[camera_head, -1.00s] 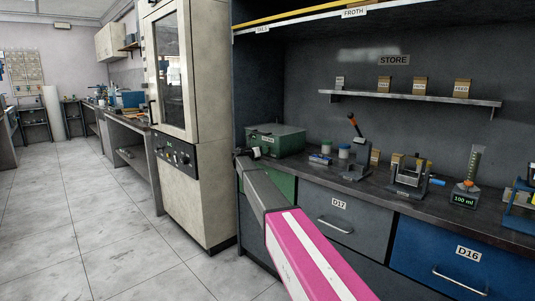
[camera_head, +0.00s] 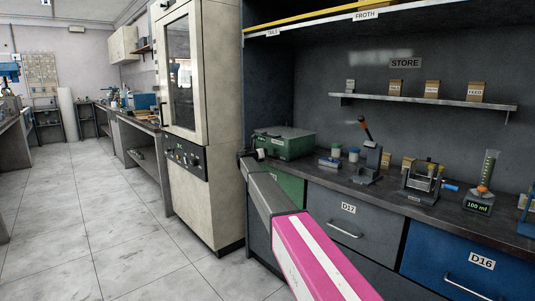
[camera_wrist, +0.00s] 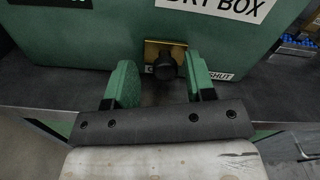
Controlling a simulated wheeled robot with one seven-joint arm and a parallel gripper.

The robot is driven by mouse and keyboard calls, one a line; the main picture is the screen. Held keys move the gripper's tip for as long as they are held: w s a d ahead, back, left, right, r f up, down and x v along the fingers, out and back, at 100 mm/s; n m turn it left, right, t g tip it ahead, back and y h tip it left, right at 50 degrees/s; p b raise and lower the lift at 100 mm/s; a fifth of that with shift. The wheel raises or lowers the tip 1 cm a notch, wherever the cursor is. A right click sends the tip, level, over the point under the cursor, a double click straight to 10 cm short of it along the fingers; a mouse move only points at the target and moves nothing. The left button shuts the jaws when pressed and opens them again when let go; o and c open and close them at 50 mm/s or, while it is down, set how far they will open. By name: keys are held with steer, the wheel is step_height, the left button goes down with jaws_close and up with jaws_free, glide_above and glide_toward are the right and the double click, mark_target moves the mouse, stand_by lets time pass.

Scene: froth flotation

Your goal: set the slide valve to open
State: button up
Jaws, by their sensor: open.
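The green dry box (camera_head: 284,142) stands at the left end of the bench; in the wrist view (camera_wrist: 100,35) its front wall fills the upper part. The slide valve shows as a round black knob (camera_wrist: 166,67) on a small brass plate (camera_wrist: 152,50), low on that wall. A "SHUT" label (camera_wrist: 216,76) is right of the knob, and a white label left of it is mostly hidden. My gripper (camera_wrist: 160,70) is open, its green fingers on either side of the knob. Contact cannot be told. In the head view my gripper (camera_head: 251,157) is small at the box's left end.
A lever device (camera_head: 370,160), a metal device (camera_head: 422,183) and a cylinder on a "100 ml" stand (camera_head: 480,190) are on the bench to the right. A shelf (camera_head: 430,101) hangs above. A tall cream cabinet (camera_head: 195,110) stands left; the floor (camera_head: 100,210) there is clear.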

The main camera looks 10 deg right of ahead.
steer(key=v, duration=1)
steer(key=shift+a, duration=0.15)
steer(key=shift+s, duration=0.1)
steer(key=s+d+f+m+g+y, duration=0.2)
steer(key=s+d+f+m, duration=0.3)
steer(key=s+f, duration=0.35)
steer(key=s+d+f+m+g+y, duration=0.2)
steer(key=s+d+f+m, duration=0.2)
steer(key=s+f, duration=0.45)
steer(key=s+d+f+m+g+y, duration=0.25)
steer(key=s+d+f+m, duration=0.3)
steer(key=s, duration=0.55)
steer(key=s+f+m+g+y, duration=0.2)
steer(key=s+f+m+y, duration=0.2)
steer(key=s, duration=1.1)
steer(key=s+a+f+m+g+y, duration=0.1)
steer(key=s+f+m+y, duration=0.3)
steer(key=s+m, duration=0.6)
steer(key=s+f+g, duration=0.1)
steer(key=s+f, duration=0.1)
steer(key=s, duration=0.3)
steer(key=shift+f, duration=0.3)
